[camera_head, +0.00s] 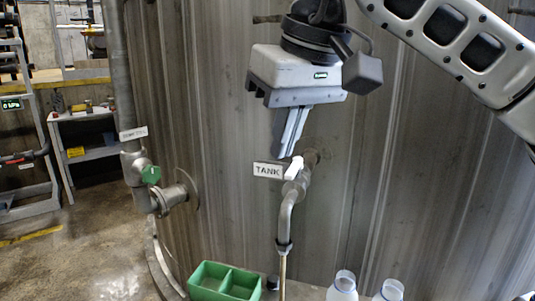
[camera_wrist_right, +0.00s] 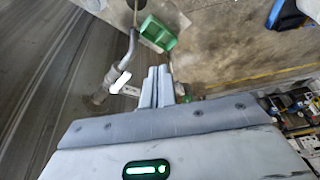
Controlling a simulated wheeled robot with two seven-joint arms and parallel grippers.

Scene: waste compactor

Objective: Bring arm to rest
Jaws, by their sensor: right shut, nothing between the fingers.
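My right gripper (camera_head: 288,150) is shut and empty in the head view. It points down in front of the tank wall, close above the "TANK" label (camera_head: 268,170). Its two fingers lie together in the right wrist view (camera_wrist_right: 157,75). A tap with a white handle (camera_head: 294,169) is on the tank wall just below the fingertips; whether the fingers touch it I cannot tell. The tap's handle also shows left of the fingers in the right wrist view (camera_wrist_right: 120,82). My right arm comes in from the upper right. My left gripper is not in view.
A large grey metal tank (camera_head: 225,120) fills the middle. A pipe with a green-handled valve (camera_head: 151,175) stands at the left. A green divided bin (camera_head: 226,282) and two white bottles (camera_head: 343,286) are at the bottom. Open floor and a shelf (camera_head: 88,140) are at the left.

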